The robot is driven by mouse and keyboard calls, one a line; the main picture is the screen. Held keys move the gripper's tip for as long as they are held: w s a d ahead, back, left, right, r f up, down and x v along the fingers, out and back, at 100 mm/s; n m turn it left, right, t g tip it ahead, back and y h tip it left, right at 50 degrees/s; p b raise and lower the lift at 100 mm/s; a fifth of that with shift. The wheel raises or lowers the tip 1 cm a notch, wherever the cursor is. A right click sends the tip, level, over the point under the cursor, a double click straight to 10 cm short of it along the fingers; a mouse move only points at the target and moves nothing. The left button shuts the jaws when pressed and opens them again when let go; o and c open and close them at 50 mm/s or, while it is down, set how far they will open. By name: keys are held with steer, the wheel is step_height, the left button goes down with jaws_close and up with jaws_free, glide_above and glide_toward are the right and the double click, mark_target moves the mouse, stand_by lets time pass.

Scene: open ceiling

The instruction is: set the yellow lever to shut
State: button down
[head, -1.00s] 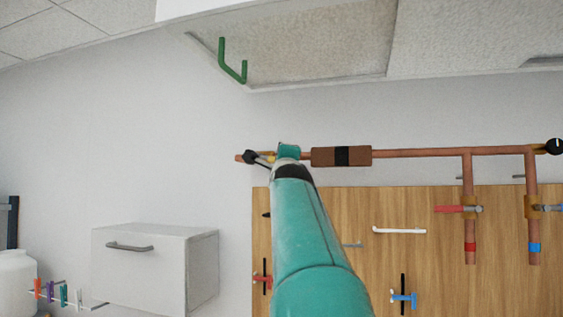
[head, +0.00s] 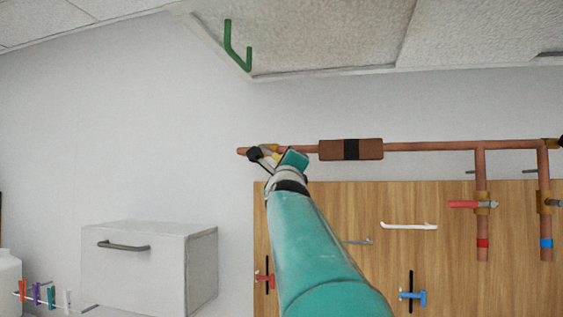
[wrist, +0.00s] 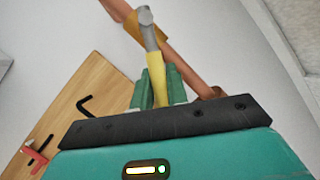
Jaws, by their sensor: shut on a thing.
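The yellow lever (wrist: 154,65) has a grey metal hub (wrist: 147,20) on a brass valve at the left end of the copper pipe (head: 420,146). In the wrist view its handle runs from the hub down between my green fingertips. It makes a slanted angle with the pipe. My gripper (wrist: 158,88) is shut on the handle.
A brown block with a black band (head: 350,149) sits on the pipe just right of my gripper. A red-handled valve (head: 470,204) hangs farther right. A wooden board (head: 460,270) with hooks is below, a white cabinet (head: 140,265) lower left, and a green-handled ceiling panel (head: 320,45) above.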

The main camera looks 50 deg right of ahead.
steer(key=shift+w+a+f+m+g+h, duration=0.1)
steer(key=shift+w+f+m+g+h, duration=0.1)
steer(key=shift+m, duration=0.2)
steer(key=shift+w+a+f+m+g+h, duration=0.1)
steer(key=shift+m+g+h, duration=0.1)
steer(key=shift+m, duration=0.2)
steer(key=shift+w+a+f+m+g+h, duration=0.4)
steer(key=shift+w+m+g+h, duration=0.65)
steer(key=shift+m, duration=1.6)
steer(key=shift+w+a+f+m+g+h, duration=0.45)
steer(key=shift+m+g, duration=1.25)
steer(key=shift+m, duration=1)
steer(key=shift+w+a+f+m+g+h, duration=0.3)
steer(key=shift+w+m+g+h, duration=0.75)
steer(key=shift+m, duration=1.6)
steer(key=shift+s+g+y, duration=0.25)
steer(key=shift+s+g, duration=0.15)
steer(key=shift+s, duration=0.05)
steer(key=c, duration=1.5)
jaws_free()
steer(key=shift+a, duration=0.1)
steer(key=shift+o, duration=0.6)
steer(key=shift+d, duration=0.2)
steer(key=v, duration=1.4)
